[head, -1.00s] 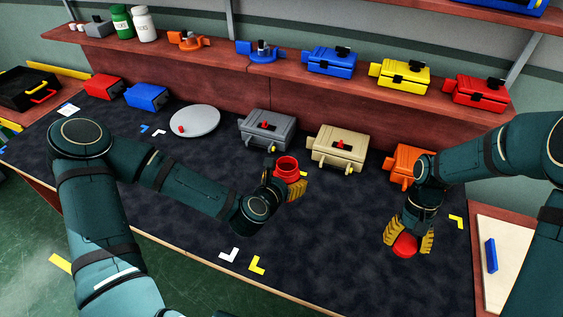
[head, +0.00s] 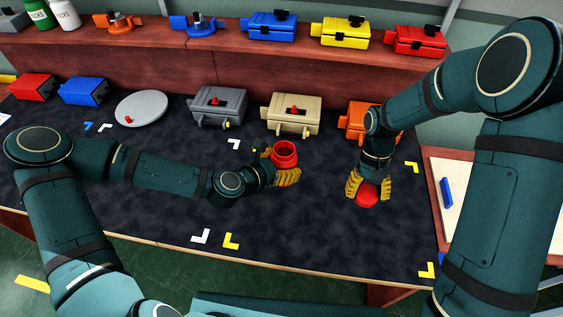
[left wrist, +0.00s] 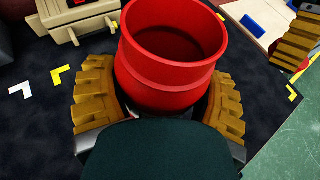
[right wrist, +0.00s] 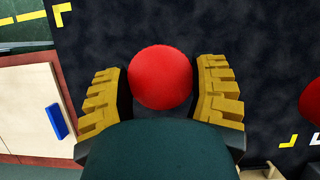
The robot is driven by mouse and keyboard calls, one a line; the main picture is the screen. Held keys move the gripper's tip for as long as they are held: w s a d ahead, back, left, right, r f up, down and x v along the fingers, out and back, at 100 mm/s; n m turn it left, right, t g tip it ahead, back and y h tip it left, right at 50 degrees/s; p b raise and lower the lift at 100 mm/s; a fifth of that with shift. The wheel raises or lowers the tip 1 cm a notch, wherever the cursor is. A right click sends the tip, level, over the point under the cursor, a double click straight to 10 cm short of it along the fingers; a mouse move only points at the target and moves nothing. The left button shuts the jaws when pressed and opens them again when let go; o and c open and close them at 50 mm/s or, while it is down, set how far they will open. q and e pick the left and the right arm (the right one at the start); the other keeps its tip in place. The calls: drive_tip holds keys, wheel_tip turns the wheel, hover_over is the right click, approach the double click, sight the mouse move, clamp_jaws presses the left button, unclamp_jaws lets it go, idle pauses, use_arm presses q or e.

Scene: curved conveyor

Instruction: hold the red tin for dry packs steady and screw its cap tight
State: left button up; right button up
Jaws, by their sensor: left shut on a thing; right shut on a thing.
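The red tin (head: 285,156) is open at the top and upright, with its dark inside showing in the left wrist view (left wrist: 170,85). My left gripper (head: 279,168) is shut around its sides. The red cap (head: 367,195) is round and smooth on top in the right wrist view (right wrist: 160,77). My right gripper (head: 368,187) points down and is shut on the cap. The cap is to the right of the tin and apart from it. The cap's underside is hidden.
A beige box (head: 291,115), a grey box (head: 217,107) and an orange box (head: 362,121) stand behind the grippers. A grey round plate (head: 142,109) lies further left. The dark mat (head: 310,230) is clear in front.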

drive_tip(key=w+a+r+m+y, duration=0.1)
drive_tip(key=w+a+r+m, duration=0.25)
drive_tip(key=a, duration=0.25)
drive_tip(key=w+a+r+m+y, duration=0.2)
drive_tip(key=a+r+m, duration=0.2)
drive_tip(key=a, duration=0.1)
wheel_tip(320, 180, up, 7)
drive_tip(key=m+t+y, duration=0.1)
drive_tip(key=m+t, duration=0.1)
drive_tip(key=m, duration=0.3)
hover_over(285, 146)
drive_tip(key=s, duration=0.2)
drive_tip(key=shift+s+r, duration=0.15)
drive_tip(key=shift+f, duration=2.05)
drive_tip(key=shift+f, duration=0.9)
drive_tip(key=shift+f, duration=0.5)
